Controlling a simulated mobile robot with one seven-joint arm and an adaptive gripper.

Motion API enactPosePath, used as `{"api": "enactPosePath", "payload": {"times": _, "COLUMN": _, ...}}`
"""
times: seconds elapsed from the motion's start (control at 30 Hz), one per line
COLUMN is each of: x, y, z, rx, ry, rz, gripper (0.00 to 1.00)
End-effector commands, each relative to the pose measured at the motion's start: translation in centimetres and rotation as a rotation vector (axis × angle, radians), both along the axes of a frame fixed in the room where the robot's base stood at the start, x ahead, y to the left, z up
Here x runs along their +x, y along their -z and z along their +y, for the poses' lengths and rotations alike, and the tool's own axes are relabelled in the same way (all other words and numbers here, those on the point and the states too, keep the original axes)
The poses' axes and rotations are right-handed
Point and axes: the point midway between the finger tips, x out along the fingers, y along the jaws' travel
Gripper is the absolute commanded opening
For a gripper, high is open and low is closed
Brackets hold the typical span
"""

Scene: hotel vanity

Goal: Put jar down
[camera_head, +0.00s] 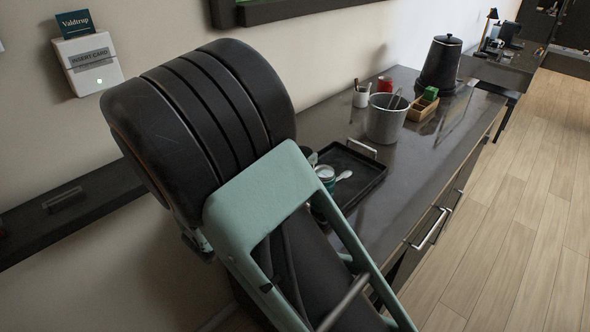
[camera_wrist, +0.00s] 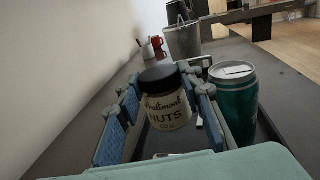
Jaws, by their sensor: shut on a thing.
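The jar (camera_wrist: 166,110), with a black lid and a cream label reading "NUTS", stands roughly upright between my gripper's (camera_wrist: 168,106) blue-padded fingers in the wrist view. My gripper is shut on it. The fingers cover the jar's sides, and its base is hard to make out, so I cannot tell whether it touches the surface below. A teal can (camera_wrist: 236,108) with a silver top stands just right of the right finger. In the head view my own arm hides most of the gripper and jar.
A black tray (camera_head: 357,163) with a handle lies on the dark counter (camera_head: 412,150); a white spoon (camera_head: 344,176) is near the can. Counter right of the tray is clear.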

Motion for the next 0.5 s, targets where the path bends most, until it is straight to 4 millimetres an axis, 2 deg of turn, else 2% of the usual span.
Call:
{"api": "enactPosePath", "payload": {"times": 0.17, "x": 0.1, "y": 1.0, "z": 0.8, "rx": -0.001, "ry": 0.0, "rz": -0.001, "gripper": 0.06}}
{"api": "enactPosePath", "payload": {"times": 0.37, "x": 0.1, "y": 3.6, "z": 0.6, "rx": -0.001, "ry": 0.001, "rz": 0.0, "gripper": 0.06}}
{"api": "enactPosePath", "payload": {"times": 0.5, "x": 0.1, "y": 3.7, "z": 0.6, "rx": 0.001, "ry": 0.001, "rz": -0.002, "gripper": 0.06}}
